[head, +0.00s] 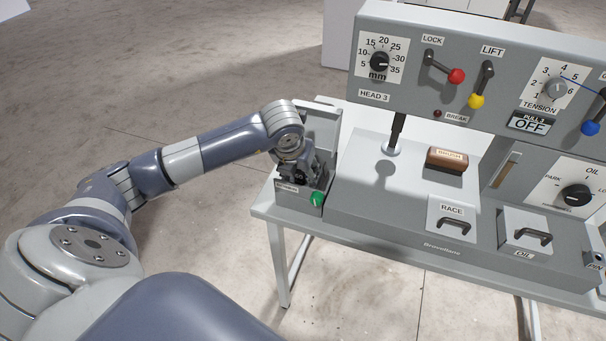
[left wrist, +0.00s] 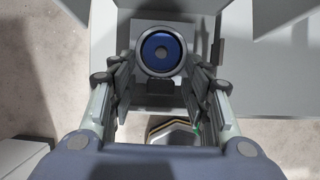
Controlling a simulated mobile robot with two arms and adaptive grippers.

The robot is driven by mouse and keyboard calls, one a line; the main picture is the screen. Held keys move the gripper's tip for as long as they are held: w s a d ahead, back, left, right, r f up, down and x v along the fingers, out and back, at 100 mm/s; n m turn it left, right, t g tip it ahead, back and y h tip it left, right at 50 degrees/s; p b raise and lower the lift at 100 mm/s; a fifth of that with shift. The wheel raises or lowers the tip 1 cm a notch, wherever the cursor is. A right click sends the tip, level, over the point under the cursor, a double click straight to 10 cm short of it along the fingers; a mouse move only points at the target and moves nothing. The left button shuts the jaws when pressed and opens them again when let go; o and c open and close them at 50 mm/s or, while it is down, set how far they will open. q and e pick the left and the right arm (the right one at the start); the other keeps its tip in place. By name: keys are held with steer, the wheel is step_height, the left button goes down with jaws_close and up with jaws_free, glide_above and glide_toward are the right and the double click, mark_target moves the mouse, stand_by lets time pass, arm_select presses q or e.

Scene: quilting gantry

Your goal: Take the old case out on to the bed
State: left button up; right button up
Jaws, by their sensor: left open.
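My left gripper (head: 303,175) is open and reaches down into the grey open-topped box (head: 322,124) at the left end of the machine. In the left wrist view, its two fingers stand apart either side of a round part (left wrist: 161,52) with a pale rim and blue face, which looks like the old case. I cannot tell whether the fingers touch it. In the head view the gripper hides this part. The bed (head: 355,192) is the pale flat surface right of the box. My right gripper is not in view.
A green knob (head: 316,199) sits on the box front. On the bed are a brush (head: 447,160), the RACE cover (head: 452,217) and the OIL cover (head: 525,229). The control panel (head: 430,97) with levers overhangs the back. The bed's left part is mostly clear.

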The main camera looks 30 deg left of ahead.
arm_select(q)
jaws_close()
step_height(320, 180, up, 8)
steer(key=b, duration=0.2)
steer(key=shift+r+b, duration=0.25)
steer(key=shift+b, duration=0.1)
steer(key=shift+r, duration=0.8)
